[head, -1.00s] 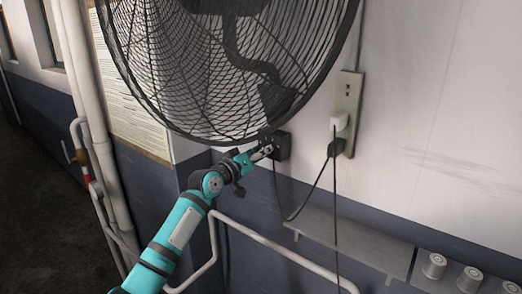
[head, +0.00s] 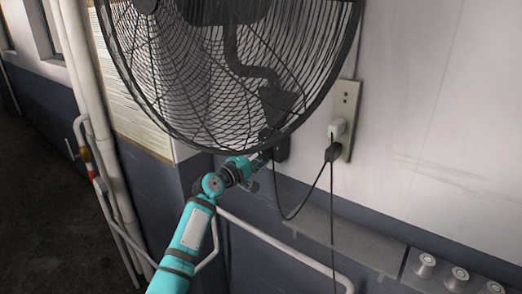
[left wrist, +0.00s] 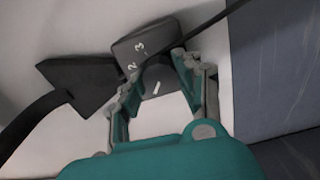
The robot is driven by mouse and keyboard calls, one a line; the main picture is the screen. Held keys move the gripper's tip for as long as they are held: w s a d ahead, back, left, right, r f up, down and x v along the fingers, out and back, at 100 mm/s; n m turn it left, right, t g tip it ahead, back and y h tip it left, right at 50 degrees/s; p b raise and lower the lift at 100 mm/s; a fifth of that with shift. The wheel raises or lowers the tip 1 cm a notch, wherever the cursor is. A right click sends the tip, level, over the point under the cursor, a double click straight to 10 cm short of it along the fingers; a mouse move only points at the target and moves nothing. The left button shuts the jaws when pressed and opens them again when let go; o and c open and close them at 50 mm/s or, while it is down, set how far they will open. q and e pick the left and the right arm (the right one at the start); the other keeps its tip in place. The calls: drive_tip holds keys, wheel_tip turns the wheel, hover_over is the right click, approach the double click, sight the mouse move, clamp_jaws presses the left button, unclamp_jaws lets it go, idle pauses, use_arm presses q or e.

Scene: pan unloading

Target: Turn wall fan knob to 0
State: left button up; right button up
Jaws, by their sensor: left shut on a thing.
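The wall fan (head: 215,70) hangs on the wall in the head view, with its dark control box (head: 281,149) below the cage. My left gripper (head: 265,157) is at this box. In the left wrist view, the box (left wrist: 143,48) shows the numbers 2 and 3. The dark round knob (left wrist: 158,75) carries a white pointer mark and sits between the fingertips of my left gripper (left wrist: 156,72), which is shut on it. The rest of the dial, including any 0, is hidden or unreadable. My right gripper is not in view.
A wall socket (head: 346,110) with a plug and hanging black cord (head: 318,185) is right of the box. A grey ledge (head: 345,240) and pale pipes (head: 285,240) lie below. Several round knobs (head: 426,264) are at lower right.

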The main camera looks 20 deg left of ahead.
use_arm(q)
drive_tip(key=shift+n+p, duration=0.7)
drive_tip(key=shift+n, duration=1)
drive_tip(key=o, duration=1.1)
drive_tip(key=shift+a, duration=0.1)
drive_tip(key=shift+o, duration=0.2)
drive_tip(key=shift+s, duration=0.1)
drive_tip(key=shift+s+a+f, duration=0.1)
drive_tip(key=shift+s, duration=0.2)
drive_tip(key=v, duration=1.1)
drive_tip(key=shift+s, duration=0.1)
